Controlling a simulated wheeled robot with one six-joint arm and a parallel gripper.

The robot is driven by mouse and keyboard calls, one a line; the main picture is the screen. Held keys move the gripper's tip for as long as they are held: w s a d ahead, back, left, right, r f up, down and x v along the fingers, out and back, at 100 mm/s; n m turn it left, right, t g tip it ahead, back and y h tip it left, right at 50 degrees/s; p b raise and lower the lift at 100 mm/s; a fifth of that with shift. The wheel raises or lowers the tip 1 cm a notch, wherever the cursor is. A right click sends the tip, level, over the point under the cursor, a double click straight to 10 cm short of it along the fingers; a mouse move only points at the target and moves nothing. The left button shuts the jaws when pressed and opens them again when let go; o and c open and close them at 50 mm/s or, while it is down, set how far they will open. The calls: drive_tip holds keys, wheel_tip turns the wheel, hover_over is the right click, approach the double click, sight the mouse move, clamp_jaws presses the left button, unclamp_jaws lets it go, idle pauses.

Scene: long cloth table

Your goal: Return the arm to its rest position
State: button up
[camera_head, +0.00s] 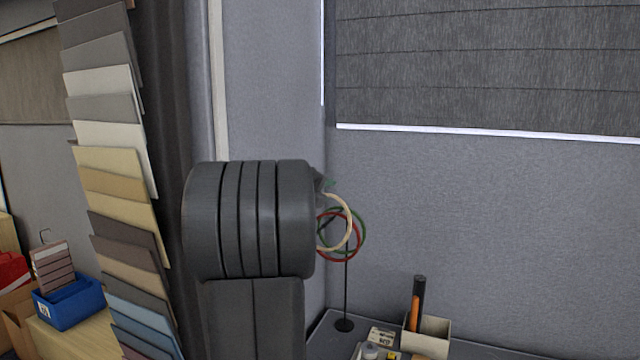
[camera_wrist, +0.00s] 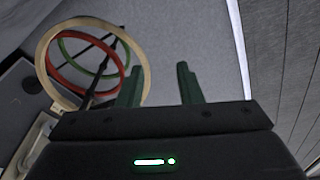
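In the head view my own grey arm stands upright in the middle and hides most of the gripper. A pale wooden hoop (camera_wrist: 44,62), a red hoop (camera_wrist: 57,75) and a green hoop (camera_wrist: 66,49) hang on a dark stand, left of and beyond the fingers. In the head view the hoops (camera_head: 350,222) show just right of my arm. I cannot tell how near the left finger is to the pale hoop.
The stand's round base (camera_head: 345,325) rests on the grey table (camera_head: 322,335). A beige box (camera_head: 432,337) with dark and orange rolls stands to its right. A tall rack of colour swatches (camera_head: 110,150) is at left, with a blue bin (camera_head: 70,302) beyond.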

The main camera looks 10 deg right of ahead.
drive_tip(key=shift+w+a+r, duration=0.1)
drive_tip(key=shift+a+r, duration=0.8)
drive_tip(key=shift+r, duration=0.1)
drive_tip(key=shift+a, duration=0.15)
drive_tip(key=shift+f, duration=0.1)
wheel_tip(320, 180, down, 8)
drive_tip(key=d, duration=0.2)
drive_tip(key=shift+w+d+r+b, duration=0.15)
drive_tip(key=shift+d+r+b, duration=0.1)
drive_tip(key=shift+b, duration=0.15)
drive_tip(key=shift+f, duration=0.15)
